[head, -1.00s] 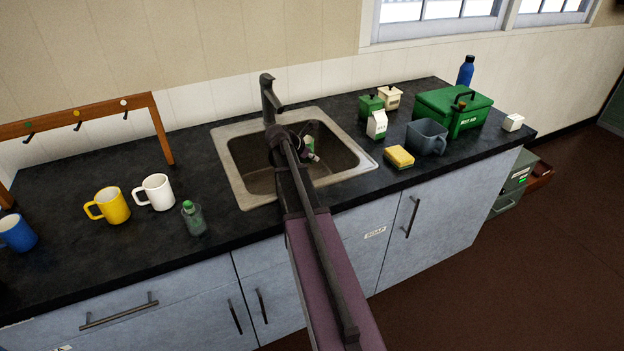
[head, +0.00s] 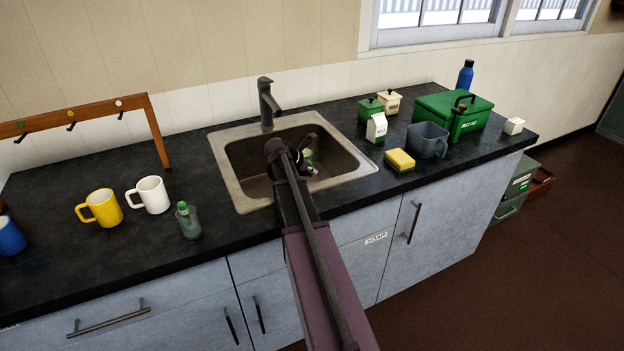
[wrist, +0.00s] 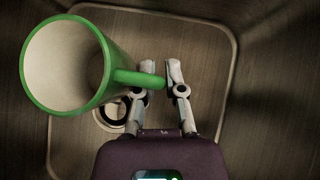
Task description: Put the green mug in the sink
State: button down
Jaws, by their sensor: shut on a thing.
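The green mug (wrist: 103,60) is in the left of the wrist view, its white inside facing the camera and its handle reaching right to my gripper (wrist: 160,75). My gripper is shut on the handle, with one finger on each side of it. The floor of the sink (wrist: 215,55) and its round drain show beneath the mug. In the head view my gripper is over the sink (head: 238,190), largely hidden behind my arm. A small green part of the mug (head: 309,155) shows there. I cannot tell whether the mug touches the sink floor.
A dark faucet (head: 267,103) stands behind the sink. A green-capped bottle (head: 188,222), white mug (head: 152,195) and yellow mug (head: 104,208) are left of it. A sponge (head: 399,160), grey mug (head: 427,140) and milk carton (head: 376,128) are to its right.

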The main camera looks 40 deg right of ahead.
jog(key=shift+f+b, duration=1.6)
jog(key=shift+f, duration=0.2)
jog(key=shift+f+b, duration=0.3)
jog(key=shift+s+f+b, duration=0.1)
jog(key=shift+f+b, duration=0.1)
jog(key=shift+b, duration=0.15)
jog(key=c, duration=0.7)
grip_release()
jog(key=shift+f, duration=0.1)
jog(key=shift+s+a, duration=0.1)
